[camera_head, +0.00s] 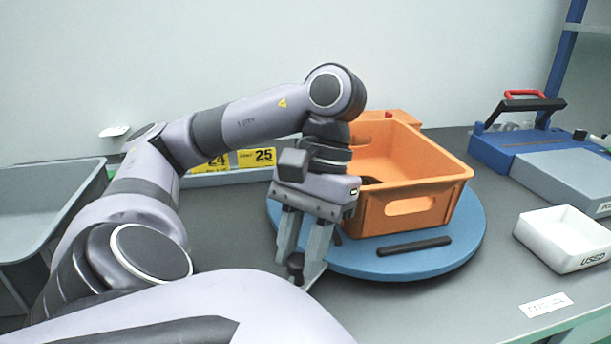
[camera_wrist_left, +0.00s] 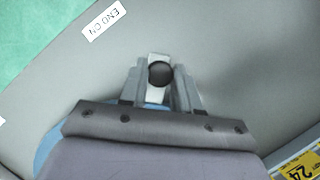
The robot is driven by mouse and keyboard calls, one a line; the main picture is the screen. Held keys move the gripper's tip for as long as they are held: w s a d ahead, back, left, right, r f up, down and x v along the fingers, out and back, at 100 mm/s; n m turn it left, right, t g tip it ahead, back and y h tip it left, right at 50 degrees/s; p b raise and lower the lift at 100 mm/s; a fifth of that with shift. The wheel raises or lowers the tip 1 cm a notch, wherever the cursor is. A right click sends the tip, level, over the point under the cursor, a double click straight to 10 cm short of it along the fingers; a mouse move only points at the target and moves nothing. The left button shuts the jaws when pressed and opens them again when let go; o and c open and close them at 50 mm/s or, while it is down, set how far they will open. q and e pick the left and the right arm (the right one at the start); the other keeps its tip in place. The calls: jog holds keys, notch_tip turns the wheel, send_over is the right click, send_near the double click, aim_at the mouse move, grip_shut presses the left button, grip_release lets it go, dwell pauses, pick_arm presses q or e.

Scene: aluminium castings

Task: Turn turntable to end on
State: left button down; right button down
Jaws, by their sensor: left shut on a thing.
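The blue round turntable (camera_head: 450,262) lies on the grey bench with an orange crate (camera_head: 425,196) on it. A black bar (camera_head: 414,246) lies on the disc in front of the crate. My left gripper (camera_head: 299,268) points down at the turntable's front left edge. It is shut on a dark round knob (camera_wrist_left: 161,74), which shows between its fingers in the left wrist view. How the knob joins the turntable is hidden. A label reading "END ON" (camera_wrist_left: 104,25) lies on the bench in that view. My right gripper is not in view.
A grey bin (camera_head: 50,208) stands at left. Yellow tags 24 and 25 (camera_head: 256,157) are behind my arm. A small label (camera_head: 545,304) lies near the front edge.

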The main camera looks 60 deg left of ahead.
pick_arm(q)
jog(key=shift+a+r, duration=0.1)
jog(key=shift+a, duration=0.1)
dwell(0.3)
jog(key=c, duration=1.1)
grip_release()
jog(key=shift+o, duration=1.4)
jog(key=shift+s+a, duration=0.1)
jog(key=shift+w+r+p, duration=0.2)
jog(key=shift+r+p, duration=0.5)
jog(key=shift+p, duration=0.1)
jog(key=p+v, duration=0.5)
jog(key=p, duration=0.1)
jog(key=shift+w+a+r, duration=0.1)
jog(key=shift+w+r, duration=0.15)
jog(key=shift+r, duration=0.05)
